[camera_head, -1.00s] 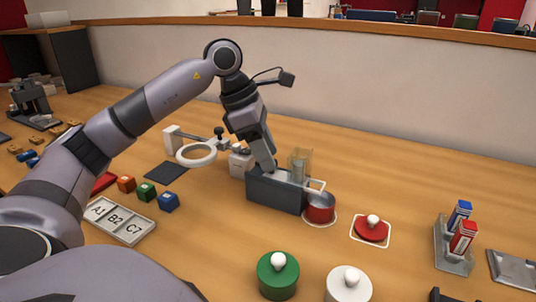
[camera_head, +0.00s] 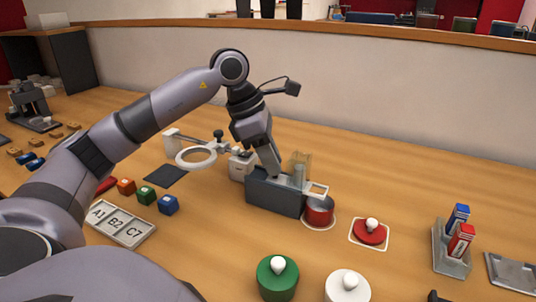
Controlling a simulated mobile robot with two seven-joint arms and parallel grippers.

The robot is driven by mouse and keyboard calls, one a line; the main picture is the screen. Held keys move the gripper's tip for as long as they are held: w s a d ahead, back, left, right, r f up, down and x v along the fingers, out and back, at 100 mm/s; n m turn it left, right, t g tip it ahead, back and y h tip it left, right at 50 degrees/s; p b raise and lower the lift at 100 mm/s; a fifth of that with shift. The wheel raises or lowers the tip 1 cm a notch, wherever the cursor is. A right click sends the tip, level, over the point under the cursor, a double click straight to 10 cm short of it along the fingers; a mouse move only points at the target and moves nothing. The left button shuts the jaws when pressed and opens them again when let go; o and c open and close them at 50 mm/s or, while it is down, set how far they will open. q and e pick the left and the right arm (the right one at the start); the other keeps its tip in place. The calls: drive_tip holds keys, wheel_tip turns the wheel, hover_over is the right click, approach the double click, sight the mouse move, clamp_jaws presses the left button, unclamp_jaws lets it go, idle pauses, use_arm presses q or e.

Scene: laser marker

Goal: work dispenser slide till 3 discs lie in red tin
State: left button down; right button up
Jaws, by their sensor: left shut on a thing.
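The disc dispenser is a dark grey box (camera_head: 272,197) on the table, with a clear, tan-tinted upright part (camera_head: 301,158) behind it. Its pale slide (camera_head: 317,188) sticks out at the right end, showing a square frame over the red tin (camera_head: 319,213). The tin stands against the box's right end; the slide partly covers its mouth, and I cannot see any discs inside. My left gripper (camera_head: 275,172) points down at the top left of the box, shut on the slide; its grip point is mostly hidden.
A red lid (camera_head: 369,232) lies on a white-edged pad right of the tin. Green (camera_head: 278,280) and white (camera_head: 348,288) knobbed lidded tins stand in front. A ring magnifier (camera_head: 196,157) is close on the left. Colored cubes and a labelled tray (camera_head: 122,223) lie further left.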

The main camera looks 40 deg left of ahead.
use_arm(q)
drive_tip(key=c, duration=0.9)
unclamp_jaws()
drive_tip(key=shift+d, duration=0.25)
drive_tip(key=shift+c, duration=0.2)
drive_tip(key=shift+a, duration=0.1)
drive_tip(key=v, duration=0.7)
drive_tip(key=shift+p, duration=0.35)
